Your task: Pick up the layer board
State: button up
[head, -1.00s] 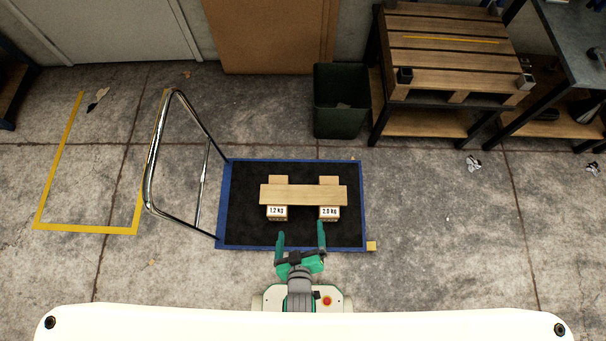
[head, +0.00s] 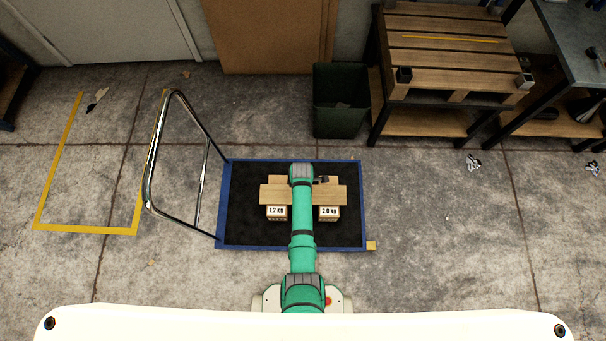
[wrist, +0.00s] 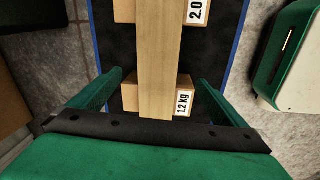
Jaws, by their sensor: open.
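The layer board (head: 272,194) is a light wooden plank lying across two cardboard boxes on the cart. The left box (head: 277,213) is marked 1.2 kg and the right box (head: 329,213) is marked 2.0 kg. My arm covers the middle of the board in the head view, and the gripper's fingers are hidden there. In the wrist view my gripper (wrist: 160,95) is open, with one green finger on each side of the board (wrist: 158,60) and gaps between. The 1.2 kg box (wrist: 185,98) shows beneath the board. I cannot tell the gripper's height above it.
The cart's black deck (head: 245,215) has a blue rim and a chrome handle (head: 150,165) at its left. A dark green bin (head: 340,115) stands behind it. A wooden pallet (head: 450,50) sits on a bench at the back right. Floor right of the cart is mostly clear.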

jog(key=shift+n+g, duration=0.5)
jog(key=shift+n, duration=0.1)
jog(key=f, duration=0.1)
jog(key=w+f, duration=0.2)
jog(key=shift+d+f, duration=0.3)
jog(key=shift+f, duration=0.1)
jog(key=shift+s+f, duration=0.2)
jog(key=shift+f, duration=2.8)
jog(key=c, duration=1.3)
